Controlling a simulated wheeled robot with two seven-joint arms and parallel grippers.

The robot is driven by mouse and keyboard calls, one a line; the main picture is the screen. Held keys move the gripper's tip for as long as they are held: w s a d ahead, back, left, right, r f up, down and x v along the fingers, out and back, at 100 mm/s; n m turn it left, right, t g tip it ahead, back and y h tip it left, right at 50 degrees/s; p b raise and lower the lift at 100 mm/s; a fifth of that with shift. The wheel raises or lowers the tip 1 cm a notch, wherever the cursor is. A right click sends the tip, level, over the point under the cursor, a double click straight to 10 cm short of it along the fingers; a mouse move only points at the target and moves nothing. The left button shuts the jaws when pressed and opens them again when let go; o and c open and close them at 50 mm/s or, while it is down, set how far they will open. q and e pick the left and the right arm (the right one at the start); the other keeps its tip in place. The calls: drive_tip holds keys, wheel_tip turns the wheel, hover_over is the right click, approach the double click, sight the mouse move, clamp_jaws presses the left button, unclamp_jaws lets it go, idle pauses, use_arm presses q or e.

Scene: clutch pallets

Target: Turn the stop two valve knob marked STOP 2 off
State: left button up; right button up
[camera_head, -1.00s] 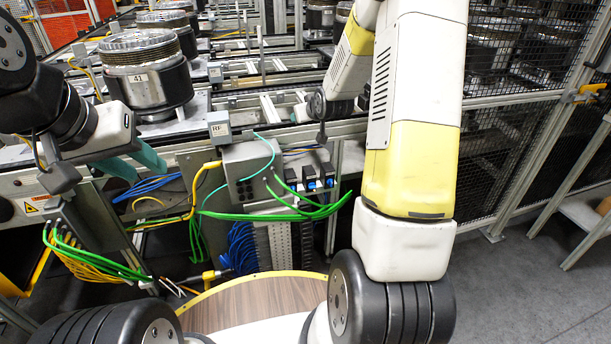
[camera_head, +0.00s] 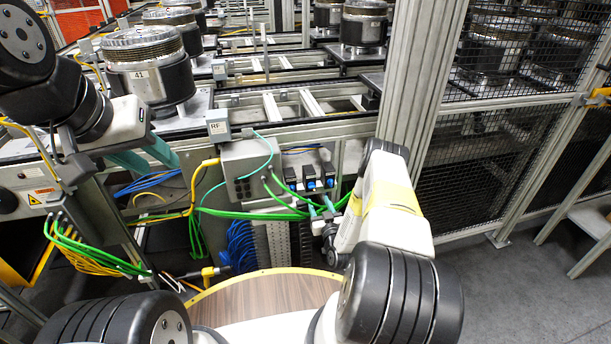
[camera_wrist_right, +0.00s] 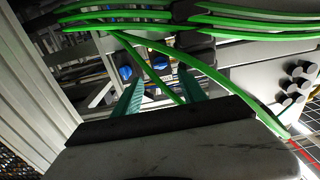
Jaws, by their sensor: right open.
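A row of three blue valve knobs sits on dark blocks under the conveyor rail: the left knob (camera_head: 292,187), the middle knob (camera_head: 311,185) and the right knob (camera_head: 329,183). I cannot read which is marked STOP 2. Two blue knobs show in the right wrist view, one on the left (camera_wrist_right: 126,72) and one nearer the middle (camera_wrist_right: 160,62). My right gripper (camera_head: 321,207) is just below the knobs, its teal fingers apart and empty; they also show in the right wrist view (camera_wrist_right: 161,92). My left gripper (camera_head: 146,158) is far to the left, its fingers partly hidden.
Green hoses (camera_head: 255,214) run close to the knobs and cross the right wrist view (camera_wrist_right: 180,62). A grey box (camera_head: 247,165) with black buttons stands left of the knobs. A mesh fence (camera_head: 480,160) is at the right. Clutch number 41 (camera_head: 150,75) sits on the conveyor.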

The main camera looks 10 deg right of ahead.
sight(312, 186)
drive_tip(key=w, duration=0.7)
drive_tip(key=shift+w+a, duration=0.15)
drive_tip(key=shift+w, duration=0.15)
drive_tip(key=shift+c, duration=0.2)
clamp_jaws()
